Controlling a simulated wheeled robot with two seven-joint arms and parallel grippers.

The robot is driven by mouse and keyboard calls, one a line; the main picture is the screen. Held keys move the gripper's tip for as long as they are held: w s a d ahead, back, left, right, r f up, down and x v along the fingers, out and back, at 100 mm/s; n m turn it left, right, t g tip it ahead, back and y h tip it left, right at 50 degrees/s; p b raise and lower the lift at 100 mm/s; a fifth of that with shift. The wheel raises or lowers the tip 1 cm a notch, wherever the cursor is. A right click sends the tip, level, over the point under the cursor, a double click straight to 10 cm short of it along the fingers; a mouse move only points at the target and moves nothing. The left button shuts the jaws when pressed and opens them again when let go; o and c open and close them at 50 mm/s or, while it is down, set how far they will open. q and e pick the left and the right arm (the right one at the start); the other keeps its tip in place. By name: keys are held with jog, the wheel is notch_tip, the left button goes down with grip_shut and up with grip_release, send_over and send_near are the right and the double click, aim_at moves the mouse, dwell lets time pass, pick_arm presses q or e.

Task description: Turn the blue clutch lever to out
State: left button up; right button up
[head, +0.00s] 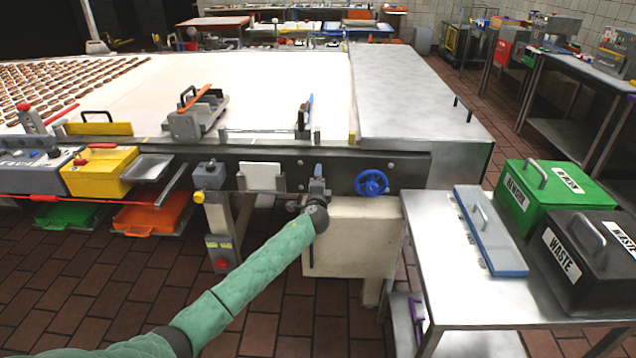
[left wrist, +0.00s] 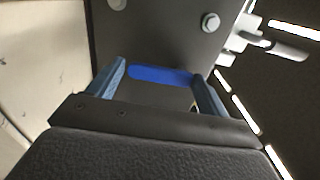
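The blue clutch lever (left wrist: 160,75) shows in the left wrist view as a blue bar against a dark metal plate. It lies across the gap between the two blue-grey fingers of my left gripper (left wrist: 165,88), which are spread apart. I cannot tell whether either finger touches it. In the head view my left gripper (head: 318,186) is at the front of the conveyor's dark side rail, and the lever is hidden there behind the gripper and wrist. My right gripper is in neither view.
A blue handwheel (head: 371,183) sits on the rail just right of my left gripper. A cream box housing (head: 350,240) is below it. A metal side table (head: 470,300) at right carries green and black bins. A yellow knob (head: 198,197) and red button box (head: 221,252) are to the left.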

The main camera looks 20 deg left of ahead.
pick_arm(q)
jog(key=shift+o, duration=1.3)
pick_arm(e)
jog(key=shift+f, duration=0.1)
pick_arm(q)
jog(key=shift+s, duration=0.1)
jog(key=b+v, duration=0.1)
jog(key=v, duration=0.6)
jog(key=shift+s, duration=0.3)
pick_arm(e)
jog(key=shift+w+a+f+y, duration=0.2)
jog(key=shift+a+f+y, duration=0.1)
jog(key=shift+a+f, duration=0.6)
pick_arm(q)
jog(key=shift+d, duration=0.15)
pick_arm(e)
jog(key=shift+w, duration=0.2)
